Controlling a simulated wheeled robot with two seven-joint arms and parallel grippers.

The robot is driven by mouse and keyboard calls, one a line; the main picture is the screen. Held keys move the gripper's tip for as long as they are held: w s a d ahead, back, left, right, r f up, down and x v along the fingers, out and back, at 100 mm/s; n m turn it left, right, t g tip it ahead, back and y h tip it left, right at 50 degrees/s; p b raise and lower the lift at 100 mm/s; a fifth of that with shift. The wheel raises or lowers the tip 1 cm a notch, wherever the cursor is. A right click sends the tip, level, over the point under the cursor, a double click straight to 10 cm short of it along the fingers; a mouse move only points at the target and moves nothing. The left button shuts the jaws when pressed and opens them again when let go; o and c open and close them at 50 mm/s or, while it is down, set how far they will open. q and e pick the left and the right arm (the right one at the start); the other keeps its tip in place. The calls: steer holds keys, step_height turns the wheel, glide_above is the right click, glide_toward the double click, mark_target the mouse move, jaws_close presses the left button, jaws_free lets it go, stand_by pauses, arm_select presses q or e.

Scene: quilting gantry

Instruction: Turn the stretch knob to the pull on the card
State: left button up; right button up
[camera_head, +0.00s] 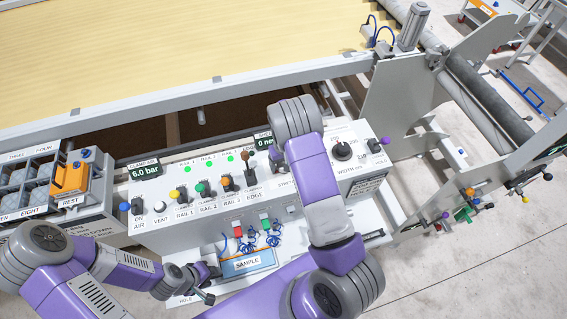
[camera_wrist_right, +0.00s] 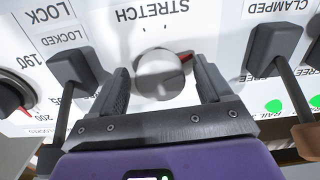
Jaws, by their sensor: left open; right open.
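The stretch knob (camera_wrist_right: 163,78) is a round, pale, shiny dial with a red mark on its right side in the right wrist view. The STRETCH label (camera_wrist_right: 151,14) reads upside down above it. My right gripper (camera_wrist_right: 160,86) is open, one finger on each side of the knob, with gaps showing on both sides. In the head view my right arm hides this knob and the gripper. My left gripper (camera_head: 202,284) is open and empty near the tray at the front of the console. I cannot make out a readable card giving the pull.
The console (camera_head: 150,230) carries several coloured levers and a dark knob (camera_head: 342,150) at right. Dark toggle levers (camera_wrist_right: 75,66) and (camera_wrist_right: 272,48) flank the stretch knob. A blue SAMPLE tray (camera_head: 236,272) sits in front, and an orange REST block (camera_head: 70,181) stands left.

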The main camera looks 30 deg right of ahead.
steer(key=c, duration=1)
steer(key=shift+m, duration=0.4)
steer(key=m+b, duration=0.1)
steer(key=m, duration=0.2)
steer(key=shift+w+m, duration=0.1)
steer(key=shift+m, duration=0.2)
steer(key=shift+c, duration=0.2)
steer(key=shift+m+b, duration=0.4)
steer(key=shift+m, duration=1.8)
steer(key=o, duration=1)
